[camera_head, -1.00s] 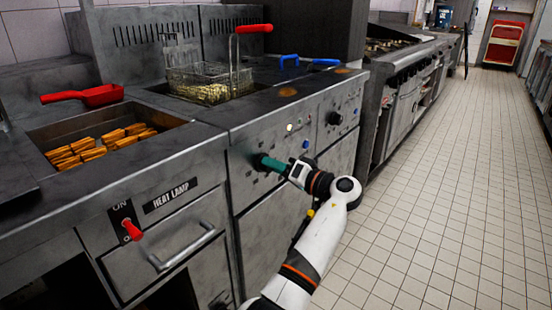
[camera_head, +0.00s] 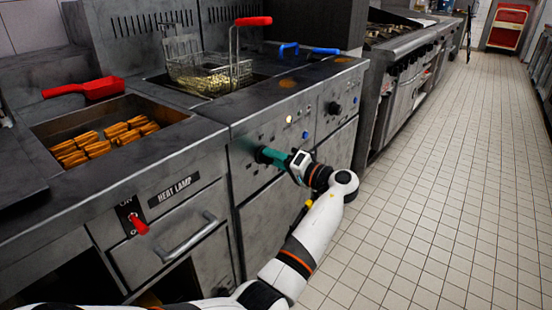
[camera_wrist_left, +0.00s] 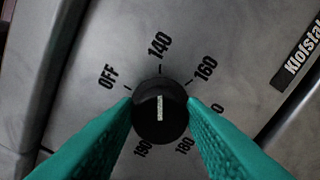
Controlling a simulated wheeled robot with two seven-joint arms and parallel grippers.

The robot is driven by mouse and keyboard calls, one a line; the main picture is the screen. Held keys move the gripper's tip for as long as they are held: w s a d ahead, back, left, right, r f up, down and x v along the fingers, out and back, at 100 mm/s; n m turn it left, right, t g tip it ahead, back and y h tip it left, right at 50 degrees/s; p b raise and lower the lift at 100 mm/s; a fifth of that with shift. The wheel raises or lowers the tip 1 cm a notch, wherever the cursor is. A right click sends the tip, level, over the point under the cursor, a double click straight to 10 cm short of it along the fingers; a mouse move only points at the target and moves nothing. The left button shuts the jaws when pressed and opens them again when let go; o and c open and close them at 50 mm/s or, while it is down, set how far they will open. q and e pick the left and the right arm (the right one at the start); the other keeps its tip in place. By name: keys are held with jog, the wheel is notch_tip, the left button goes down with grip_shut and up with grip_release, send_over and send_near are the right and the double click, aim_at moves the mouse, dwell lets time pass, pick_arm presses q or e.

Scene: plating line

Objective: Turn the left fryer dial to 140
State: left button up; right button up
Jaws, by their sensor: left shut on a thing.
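The left fryer dial (camera_wrist_left: 160,128) is a round black knob with a pale pointer line, seen close up in the left wrist view. The pointer stands straight up, in line with the 140 mark (camera_wrist_left: 160,46). OFF lies to its left and 160 to its right. My left gripper (camera_head: 262,155) has teal fingers, one on each side of the knob, shut on it. In the head view the fingers reach the fryer front and hide the dial. My right gripper is not in view.
A second dial (camera_head: 334,107) sits further right on the fryer front. A fry basket (camera_head: 205,75) hangs above. The heat lamp switch (camera_head: 139,224) and a drawer handle (camera_head: 187,238) are to the left of my arm. The tiled floor (camera_head: 440,190) at right is clear.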

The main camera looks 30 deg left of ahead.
pick_arm(q)
jog(key=o, duration=1)
jog(key=shift+d, duration=0.1)
jog(key=d, duration=0.8)
jog(key=s+d+p, duration=0.1)
jog(key=d, duration=0.3)
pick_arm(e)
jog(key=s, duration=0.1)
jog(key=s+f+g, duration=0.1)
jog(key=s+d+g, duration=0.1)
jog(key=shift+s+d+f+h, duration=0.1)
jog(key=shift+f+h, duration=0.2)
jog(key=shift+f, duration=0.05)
